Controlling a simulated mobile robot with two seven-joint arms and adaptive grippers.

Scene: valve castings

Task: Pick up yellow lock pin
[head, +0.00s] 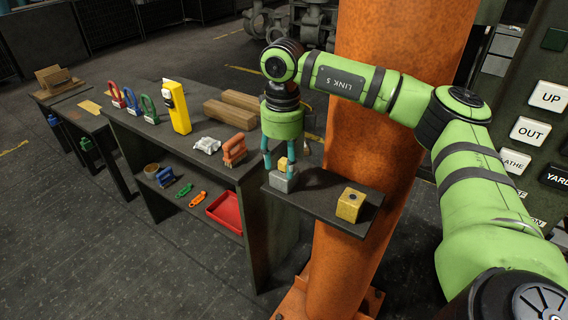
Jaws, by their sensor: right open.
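A small yellow piece (283,163), which looks like the lock pin, stands on a grey block (283,181) at the left end of a dark shelf on the orange column. My right gripper (280,171) points down over it. Its teal fingers are apart, one on each side of the yellow piece; I cannot tell whether they touch it. The lower part of the piece is partly hidden by the fingers and the block. My left gripper is not in view.
A yellow cube (350,205) with a dark spot on top sits at the right of the shelf (318,205). The orange column (385,110) rises close behind. A dark bench (185,135) at left holds padlocks, a yellow device and wooden blocks. A red tray (226,211) is below.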

